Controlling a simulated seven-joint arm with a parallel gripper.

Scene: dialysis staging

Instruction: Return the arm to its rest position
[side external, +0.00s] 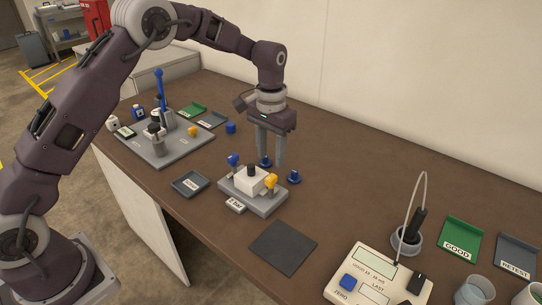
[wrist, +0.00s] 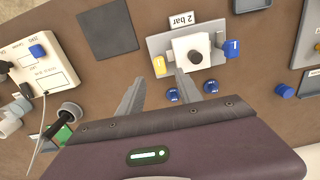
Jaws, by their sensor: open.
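My gripper (side external: 272,162) hangs from the arm with its two fingers pointing down, above the brown table just behind a grey fixture (side external: 252,200). In the wrist view my gripper (wrist: 160,78) shows its fingers spread, with nothing between them. The fixture, which also shows in the wrist view (wrist: 158,45), carries a white block with a black knob, a blue part and a yellow part. Two small blue pieces, one at the fingers (side external: 265,162) and one to the right (side external: 294,177), stand on the table near the gripper. The arm is bent over the table.
A grey plate (side external: 180,148) with a blue upright tool and small parts stands at the left. A dark square mat (side external: 283,247), a meter box (side external: 375,275) and a probe in a holder (side external: 408,240) are at the right. GOOD (side external: 460,240) and RETEST (side external: 517,255) trays lie beyond.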

